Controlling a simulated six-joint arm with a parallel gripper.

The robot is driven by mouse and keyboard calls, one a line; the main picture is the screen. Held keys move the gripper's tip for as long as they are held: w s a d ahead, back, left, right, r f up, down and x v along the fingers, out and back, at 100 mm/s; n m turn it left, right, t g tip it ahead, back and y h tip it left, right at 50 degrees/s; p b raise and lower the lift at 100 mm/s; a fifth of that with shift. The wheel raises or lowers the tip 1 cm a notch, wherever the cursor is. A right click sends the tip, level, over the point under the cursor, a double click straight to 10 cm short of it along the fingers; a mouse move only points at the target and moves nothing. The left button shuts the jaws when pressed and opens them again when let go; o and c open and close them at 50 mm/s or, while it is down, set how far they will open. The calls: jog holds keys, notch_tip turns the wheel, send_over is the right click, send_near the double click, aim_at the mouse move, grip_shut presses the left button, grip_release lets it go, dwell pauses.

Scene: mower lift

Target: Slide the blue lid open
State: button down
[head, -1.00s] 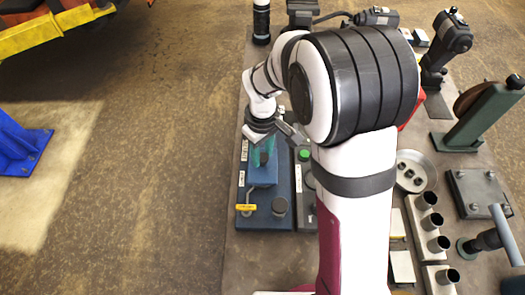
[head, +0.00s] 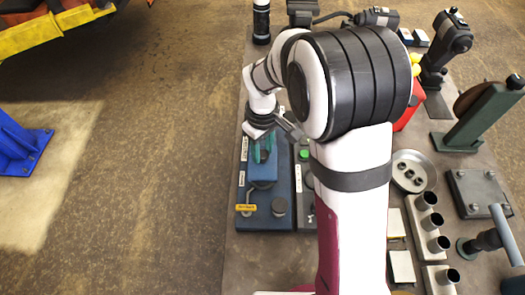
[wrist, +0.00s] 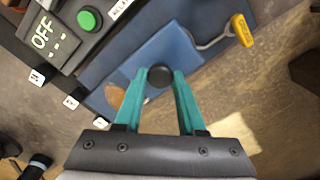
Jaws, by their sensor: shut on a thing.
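The blue lid (head: 263,173) lies on a darker blue box (head: 256,216) on the bench, left of my arm in the head view. In the wrist view the lid (wrist: 168,46) carries a round black knob (wrist: 160,76). My gripper (wrist: 160,74) has its teal fingers on both sides of the knob and is shut on it. In the head view my gripper (head: 263,154) is at the lid's far part. A brown round patch (wrist: 117,95) shows beside the left finger, next to the lid; I cannot tell what it is.
A yellow tag (head: 246,208) on a wire lies at the lid's near left. A panel with a green button (head: 303,155) stands close on the right. A metal dish (head: 414,170) and several cups are farther right.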

jog(key=w, duration=0.7)
jog(key=c, duration=0.5)
grip_release()
jog(key=shift+s, duration=0.1)
notch_tip(320, 180, up, 16)
jog(key=shift+f, duration=0.1)
